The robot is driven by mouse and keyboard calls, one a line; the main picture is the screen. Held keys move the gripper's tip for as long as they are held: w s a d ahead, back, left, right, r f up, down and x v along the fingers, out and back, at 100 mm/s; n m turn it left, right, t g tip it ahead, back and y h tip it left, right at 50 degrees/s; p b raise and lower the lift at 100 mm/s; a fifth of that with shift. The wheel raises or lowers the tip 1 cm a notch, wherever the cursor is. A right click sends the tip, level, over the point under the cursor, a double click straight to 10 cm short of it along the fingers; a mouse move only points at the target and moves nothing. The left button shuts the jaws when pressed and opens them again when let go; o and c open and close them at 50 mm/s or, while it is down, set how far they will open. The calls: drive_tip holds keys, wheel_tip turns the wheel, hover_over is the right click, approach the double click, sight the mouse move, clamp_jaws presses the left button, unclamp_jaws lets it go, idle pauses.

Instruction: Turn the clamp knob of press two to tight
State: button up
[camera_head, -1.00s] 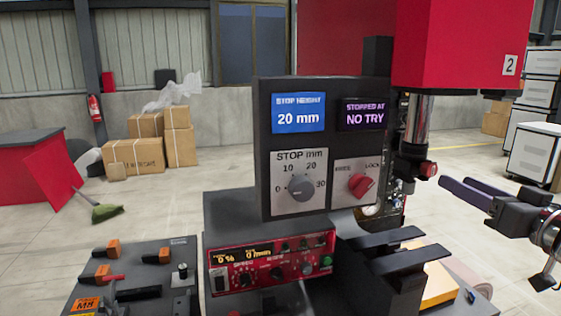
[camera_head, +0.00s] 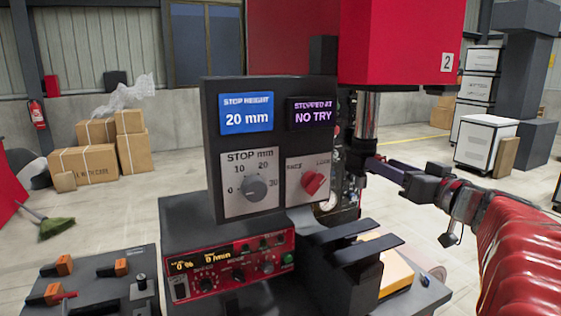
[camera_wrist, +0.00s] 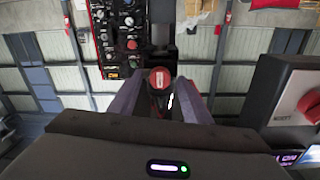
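Press two is the red machine (camera_head: 405,45) marked 2 at upper right of the head view. A small round red-capped knob (camera_wrist: 160,78) on a dark stem shows in the wrist view, between the two purple fingers of my gripper (camera_wrist: 160,88). The fingers are apart on either side of it; contact is not visible. In the head view my gripper (camera_head: 372,164) is at the press's ram (camera_head: 367,118) and hides this knob. A separate red pointer knob (camera_head: 313,182) labelled LOCK is on the dark panel, beside a grey STOP mm dial (camera_head: 253,187).
The dark panel (camera_head: 213,130) stands left of my gripper, with screens reading 20 mm and NO TRY. Below are a red control box (camera_head: 230,270) and dark plates (camera_head: 345,230) over a yellow block (camera_head: 395,277). White cabinets (camera_head: 487,143) stand far right.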

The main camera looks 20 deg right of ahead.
drive_tip(key=c, duration=1)
drive_tip(key=shift+m, duration=0.4)
drive_tip(key=shift+d+f+m, duration=0.1)
drive_tip(key=shift+d+m, duration=0.05)
drive_tip(key=shift+m, duration=4.1)
drive_tip(key=shift+d+f+m, duration=0.1)
drive_tip(key=shift+m, duration=4.15)
drive_tip(key=o, duration=1.1)
drive_tip(key=shift+r, duration=0.1)
drive_tip(key=shift+c, duration=0.2)
